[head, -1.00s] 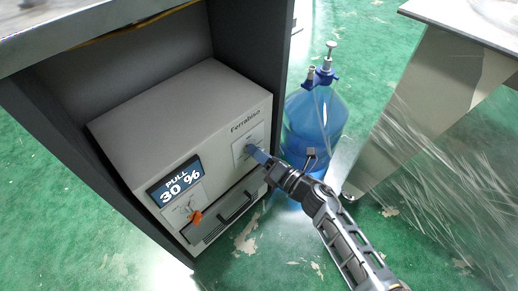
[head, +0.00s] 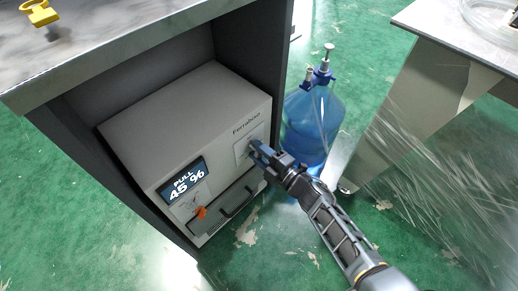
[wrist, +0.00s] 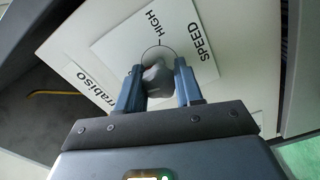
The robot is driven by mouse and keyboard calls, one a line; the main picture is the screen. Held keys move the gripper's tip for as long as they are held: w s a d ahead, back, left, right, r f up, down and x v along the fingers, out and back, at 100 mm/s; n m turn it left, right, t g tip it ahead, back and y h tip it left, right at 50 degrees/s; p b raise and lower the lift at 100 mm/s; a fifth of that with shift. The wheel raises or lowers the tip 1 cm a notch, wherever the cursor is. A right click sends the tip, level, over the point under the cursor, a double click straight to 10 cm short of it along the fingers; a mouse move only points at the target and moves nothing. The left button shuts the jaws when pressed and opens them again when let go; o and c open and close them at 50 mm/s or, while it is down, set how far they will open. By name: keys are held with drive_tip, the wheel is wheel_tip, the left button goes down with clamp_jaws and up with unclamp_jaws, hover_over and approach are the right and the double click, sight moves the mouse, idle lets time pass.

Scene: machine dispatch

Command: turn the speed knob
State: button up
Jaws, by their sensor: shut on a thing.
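The speed knob is a small grey knob (wrist: 156,78) on a white plate (wrist: 183,28) marked SPEED and HIGH in the wrist view. My gripper (wrist: 159,84) is shut on the knob, with one blue-grey finger on each side of it. In the head view my gripper (head: 257,150) reaches the upper right of the front of the grey Ferrabiso machine (head: 180,110) and hides the knob. The machine's display (head: 182,183) reads PULL 45 %.
An orange knob (head: 201,212) and a drawer with a dark handle (head: 238,203) are on the machine's front. The machine stands inside a dark cabinet (head: 232,48). A blue water bottle (head: 313,125) stands close to the right of my gripper. A metal table (head: 450,70) is further right.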

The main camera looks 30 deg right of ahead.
drive_tip(key=m+p, duration=0.2)
drive_tip(key=m, duration=0.3)
drive_tip(key=shift+m, duration=0.3)
drive_tip(key=m+p, duration=0.1)
drive_tip(key=m, duration=0.4)
drive_tip(key=shift+p, duration=0.35)
drive_tip(key=m+p, duration=0.1)
drive_tip(key=m, duration=0.4)
drive_tip(key=shift+d+r+m, duration=0.1)
drive_tip(key=shift+m, duration=0.3)
drive_tip(key=m+p, duration=0.1)
drive_tip(key=m, duration=0.4)
drive_tip(key=shift+m, duration=0.3)
drive_tip(key=o, duration=1)
drive_tip(key=shift+o, duration=0.2)
drive_tip(key=p+v, duration=0.2)
drive_tip(key=v, duration=0.5)
drive_tip(key=shift+s+d+p, duration=0.15)
drive_tip(key=shift+s+p, duration=0.15)
drive_tip(key=shift+s, duration=0.05)
